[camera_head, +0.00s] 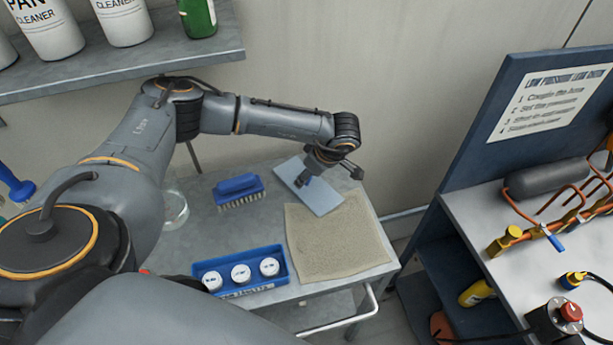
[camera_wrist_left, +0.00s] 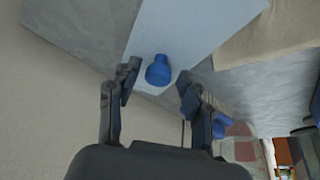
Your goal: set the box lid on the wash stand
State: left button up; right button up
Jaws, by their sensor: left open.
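The box lid (camera_head: 322,199) is a flat pale blue plate at the back right of the grey wash stand (camera_head: 215,240), beside the beige cloth. It looks to lie flat on the stand. In the left wrist view the lid (camera_wrist_left: 195,35) has a blue knob (camera_wrist_left: 158,71) standing on it. My left gripper (camera_head: 309,181) is over the lid. In the wrist view my left gripper (camera_wrist_left: 158,76) is open, with one finger on each side of the knob and gaps showing. My right gripper is not in view.
The beige cloth (camera_head: 330,245), a blue brush (camera_head: 238,190), a blue tray (camera_head: 281,265) with white-capped jars and a clear round dish (camera_head: 175,210) are on the stand. A shelf (camera_head: 120,65) with bottles is at upper left. A bench (camera_head: 510,225) with a sign board stands right.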

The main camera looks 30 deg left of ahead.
aim_at(316, 190)
pick_arm(q)
jog(key=b+v, duration=0.1)
jog(key=v, duration=0.5)
jog(key=shift+d+r, duration=0.1)
jog(key=shift+r, duration=0.1)
